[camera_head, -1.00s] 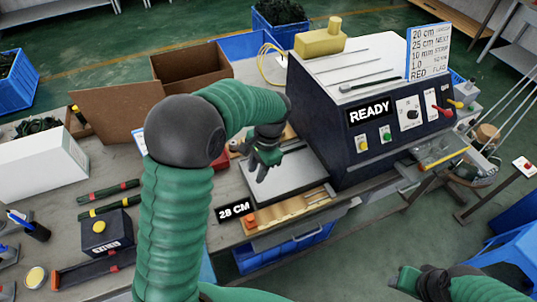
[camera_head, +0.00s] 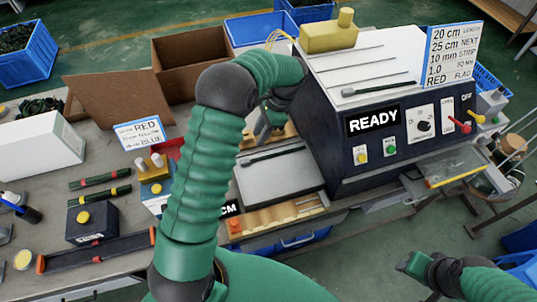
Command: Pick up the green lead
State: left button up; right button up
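I cannot clearly single out a green lead. A thin dark strip (camera_head: 272,156) lies on the grey plate in front of the machine. Two dark green rods lie on the bench at left, one with red marks (camera_head: 100,178) and one with a yellow band (camera_head: 104,196). My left gripper (camera_head: 264,132) points down above the far-left edge of the plate, behind my raised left arm. Its fingers are dark and small, so its opening is unclear. My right gripper (camera_head: 412,266) is low at the right, away from the bench, its opening also unclear.
The machine (camera_head: 358,160) with a READY display stands right of the plate. A wooden tray (camera_head: 290,214) lies along the bench's front edge. An open cardboard box (camera_head: 190,65) and white box (camera_head: 38,145) stand at left. Blue crates (camera_head: 28,55) stand beyond.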

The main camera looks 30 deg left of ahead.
pick_arm(q)
send_near(244, 161)
jog(key=f, duration=0.3)
jog(key=shift+w+a+f, duration=0.15)
jog(key=shift+w+a, duration=0.1)
jog(key=shift+a, duration=0.05)
jog(key=s+f, duration=0.1)
jog(key=f, duration=0.1)
jog(key=s+a+f+p, duration=0.1)
jog(key=f, duration=0.1)
jog(key=shift+s+a, duration=0.2)
jog(key=shift+s, duration=0.2)
jog(key=shift+w+d+f, duration=0.1)
jog(key=shift+d+f, duration=0.05)
jog(key=shift+f, duration=0.05)
jog(key=shift+a, duration=0.25)
grip_shut()
